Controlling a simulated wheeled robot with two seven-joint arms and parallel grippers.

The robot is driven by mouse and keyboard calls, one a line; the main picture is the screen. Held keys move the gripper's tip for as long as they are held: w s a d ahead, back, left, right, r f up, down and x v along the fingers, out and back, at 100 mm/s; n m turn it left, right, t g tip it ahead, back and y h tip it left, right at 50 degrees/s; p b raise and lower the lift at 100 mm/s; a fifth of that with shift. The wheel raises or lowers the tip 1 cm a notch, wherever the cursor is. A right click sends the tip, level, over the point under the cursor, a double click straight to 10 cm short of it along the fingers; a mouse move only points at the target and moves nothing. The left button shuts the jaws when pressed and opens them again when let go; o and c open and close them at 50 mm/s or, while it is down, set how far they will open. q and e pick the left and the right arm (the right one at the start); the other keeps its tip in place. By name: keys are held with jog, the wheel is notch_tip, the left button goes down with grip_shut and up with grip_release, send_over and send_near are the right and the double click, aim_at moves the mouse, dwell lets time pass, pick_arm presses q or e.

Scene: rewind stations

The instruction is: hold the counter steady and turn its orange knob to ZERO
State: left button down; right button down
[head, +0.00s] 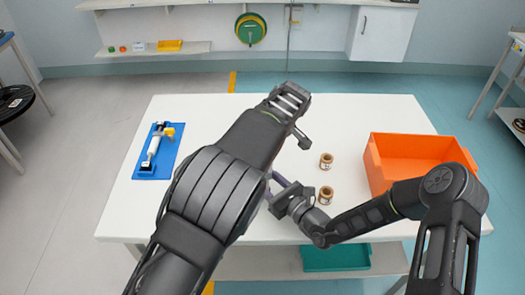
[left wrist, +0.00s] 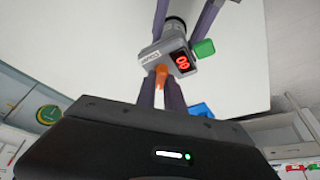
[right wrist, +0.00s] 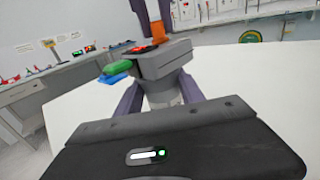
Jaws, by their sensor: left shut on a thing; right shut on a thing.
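The counter (left wrist: 165,50) is a small grey box with a red lit display (left wrist: 182,63), a green tab (left wrist: 203,49) and an orange knob (left wrist: 161,76). The display digits look like 00, but they are small and tilted. The left gripper (left wrist: 161,88) is shut on the orange knob. The right gripper (right wrist: 162,88) is shut on the counter's round lower body. In the right wrist view the counter (right wrist: 165,65) shows from its other side, with the knob (right wrist: 158,33) between my left fingers. In the head view my left arm hides the counter.
A white table (head: 370,110) lies below. An orange bin (head: 410,155) stands at right, with two small brown jars (head: 326,160) (head: 326,195) left of it. A blue board (head: 157,150) with a white cylinder lies at left. The table's back is mostly clear.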

pick_arm(q)
jog(key=c, duration=1.4)
grip_release()
jog(key=shift+c, duration=0.2)
jog(key=v, duration=1.2)
pick_arm(e)
jog(key=c, duration=0.6)
grip_release()
jog(key=shift+c, duration=0.2)
